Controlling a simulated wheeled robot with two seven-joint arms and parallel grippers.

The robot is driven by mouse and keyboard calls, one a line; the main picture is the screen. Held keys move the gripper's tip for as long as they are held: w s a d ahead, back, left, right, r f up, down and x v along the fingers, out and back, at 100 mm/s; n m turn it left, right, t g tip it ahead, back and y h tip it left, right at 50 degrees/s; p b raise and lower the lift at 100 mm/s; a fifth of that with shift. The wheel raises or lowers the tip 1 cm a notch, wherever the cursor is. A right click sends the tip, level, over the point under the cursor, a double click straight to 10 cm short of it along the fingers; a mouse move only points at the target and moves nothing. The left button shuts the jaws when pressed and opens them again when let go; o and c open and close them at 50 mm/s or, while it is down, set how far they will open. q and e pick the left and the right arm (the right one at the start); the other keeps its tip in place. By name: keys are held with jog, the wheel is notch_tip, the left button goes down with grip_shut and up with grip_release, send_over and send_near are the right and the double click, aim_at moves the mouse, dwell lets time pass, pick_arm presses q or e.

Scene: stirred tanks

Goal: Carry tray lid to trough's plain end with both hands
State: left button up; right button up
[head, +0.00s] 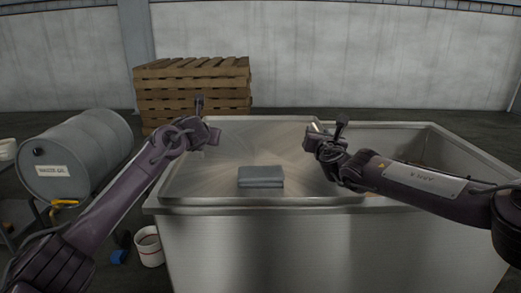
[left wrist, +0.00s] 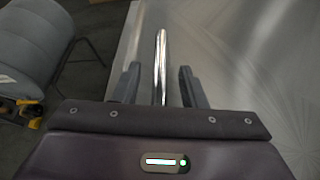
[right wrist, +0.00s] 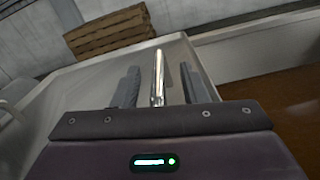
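The lid (head: 225,155) is a broad, brushed-metal sheet over the left and middle part of the steel trough (head: 255,240). A grey block (head: 260,177) rests on it near the front. My left gripper (head: 209,136) is above the lid's left part; in the left wrist view its open fingers (left wrist: 160,88) stand either side of a shiny bar (left wrist: 161,60), with gaps. My right gripper (head: 314,138) is at the lid's right part; in the right wrist view its open fingers (right wrist: 159,88) stand either side of another shiny bar (right wrist: 158,75), with gaps. Where the bars attach is hidden.
The trough's right part is open, with a brown surface (right wrist: 270,105) inside. A grey drum (head: 78,155) lies on a stand at the left, with a white bucket (head: 149,246) on the floor. Stacked wooden pallets (head: 192,88) stand behind the trough.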

pick_arm(q)
jog(key=shift+w, duration=0.1)
pick_arm(e)
jog(key=shift+w, duration=0.2)
pick_arm(q)
jog(key=shift+c, duration=0.4)
pick_arm(e)
jog(key=shift+c, duration=0.3)
pick_arm(q)
grip_shut()
pick_arm(e)
grip_shut()
jog(key=shift+d, duration=0.1)
pick_arm(q)
jog(key=shift+r, duration=0.2)
pick_arm(e)
jog(key=shift+r, duration=0.3)
